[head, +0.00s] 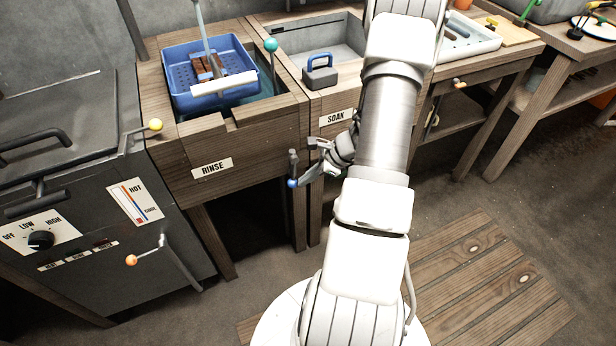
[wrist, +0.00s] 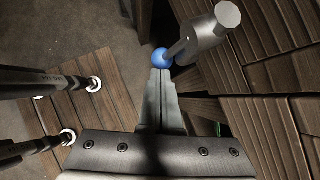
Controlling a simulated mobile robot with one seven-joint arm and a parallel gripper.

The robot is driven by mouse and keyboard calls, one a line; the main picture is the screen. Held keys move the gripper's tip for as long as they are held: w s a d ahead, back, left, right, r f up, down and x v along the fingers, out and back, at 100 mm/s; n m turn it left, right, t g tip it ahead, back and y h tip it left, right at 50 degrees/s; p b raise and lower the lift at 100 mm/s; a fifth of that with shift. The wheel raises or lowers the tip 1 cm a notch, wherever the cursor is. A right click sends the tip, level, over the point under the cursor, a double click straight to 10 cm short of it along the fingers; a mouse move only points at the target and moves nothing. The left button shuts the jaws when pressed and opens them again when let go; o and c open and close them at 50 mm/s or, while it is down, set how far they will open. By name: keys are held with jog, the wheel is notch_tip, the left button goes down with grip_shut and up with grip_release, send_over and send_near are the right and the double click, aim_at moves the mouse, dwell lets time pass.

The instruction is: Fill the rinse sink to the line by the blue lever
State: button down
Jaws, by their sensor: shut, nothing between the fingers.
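The rinse sink (head: 232,134) is a wooden box labelled RINSE. A blue basket sits in it, and a strip of dark teal shows beside the basket; I cannot tell the water level, and no fill line can be made out. The blue lever (head: 292,183) has a blue ball below a grey cylinder at the sink's right front post. The ball also shows in the wrist view (wrist: 160,57). My gripper (head: 307,175) is shut and empty, just right of the ball. In the wrist view its fingertips (wrist: 161,76) end at the ball; whether they touch is unclear.
The blue basket (head: 183,85) holds brown pieces. A teal-balled lever (head: 270,45) stands behind. The soak sink (head: 309,28) with a blue-handled block (head: 320,68) is to the right. A dark heater cabinet (head: 85,225) stands left. Floor in front is open, with wooden slats (head: 480,280).

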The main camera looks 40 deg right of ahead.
aim_at(290, 185)
jog(key=a+t+y, duration=0.1)
jog(key=y, duration=0.1)
jog(key=a+m+t+y+b, duration=0.1)
jog(key=a+y, duration=0.1)
jog(key=y, duration=0.1)
jog(key=w+a+t+y, duration=0.1)
jog(key=y, duration=0.2)
jog(key=shift+a+m, duration=0.3)
jog(key=shift+m, duration=0.1)
jog(key=shift+w+a+r+m+t+y, duration=0.2)
jog(key=shift+a+r+m+t+y, duration=0.15)
jog(key=shift+a+r+t+y, duration=0.35)
jog(key=shift+w+a+r+m+t+y, duration=0.15)
jog(key=shift+a+r+m+t+y, duration=0.25)
jog(key=shift+a+r+y, duration=0.45)
jog(key=shift+d, duration=0.15)
jog(key=shift+f, duration=0.1)
